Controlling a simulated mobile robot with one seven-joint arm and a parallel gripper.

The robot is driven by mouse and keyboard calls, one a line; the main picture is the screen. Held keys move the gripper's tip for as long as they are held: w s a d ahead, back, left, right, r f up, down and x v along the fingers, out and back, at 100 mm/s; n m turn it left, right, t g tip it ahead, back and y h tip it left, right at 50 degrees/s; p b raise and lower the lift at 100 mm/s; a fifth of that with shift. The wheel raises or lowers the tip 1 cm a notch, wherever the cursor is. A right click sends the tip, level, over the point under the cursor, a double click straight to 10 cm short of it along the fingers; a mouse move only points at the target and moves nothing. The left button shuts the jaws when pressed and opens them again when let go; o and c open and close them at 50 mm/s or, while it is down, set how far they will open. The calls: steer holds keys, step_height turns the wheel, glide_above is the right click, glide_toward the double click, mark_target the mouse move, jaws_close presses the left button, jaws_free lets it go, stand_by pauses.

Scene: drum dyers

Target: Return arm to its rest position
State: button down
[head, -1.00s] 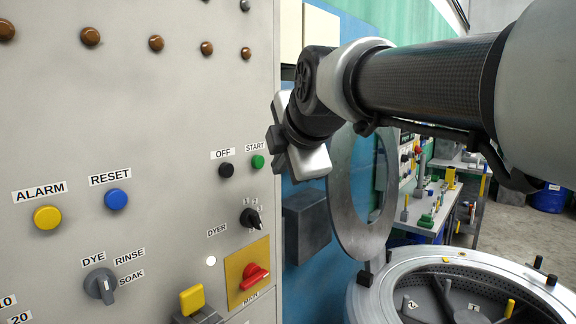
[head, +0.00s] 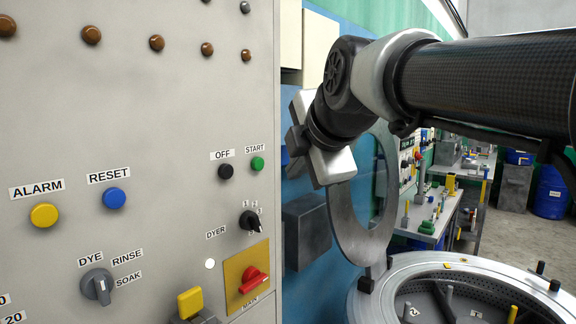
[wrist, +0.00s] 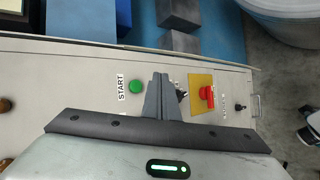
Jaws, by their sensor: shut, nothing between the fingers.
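My gripper (head: 296,140) is at the end of my bent arm in the head view, right of the grey control panel (head: 140,140) and apart from it. It shows as a pale body with dark fingers pointing left toward the panel. In the wrist view my gripper (wrist: 158,80) has its dark fingers together with nothing between them. The panel's green START button (wrist: 136,87) lies left of the fingers there, and the red switch (wrist: 207,92) on its yellow plate lies to the right.
The round metal lid (head: 350,215) stands open behind my gripper, above the drum (head: 375,292). A workbench (head: 445,215) and blue barrels (head: 552,190) are farther back. Open floor shows at the right.

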steer(key=s+d+f+m+g+h+p, duration=0.1)
steer(key=s+d+f+m+g, duration=0.1)
steer(key=s+d+f+m, duration=0.4)
steer(key=s+d+f+m+g+h+p, duration=0.2)
steer(key=s+d+f+m, duration=0.5)
steer(key=s+f+m, duration=0.7)
steer(key=s+m+g, duration=0.1)
steer(key=m, duration=0.1)
steer(key=shift+d+f+m+h+p, duration=0.15)
steer(key=shift+f+m+h+p, duration=0.15)
steer(key=shift+f+m, duration=0.1)
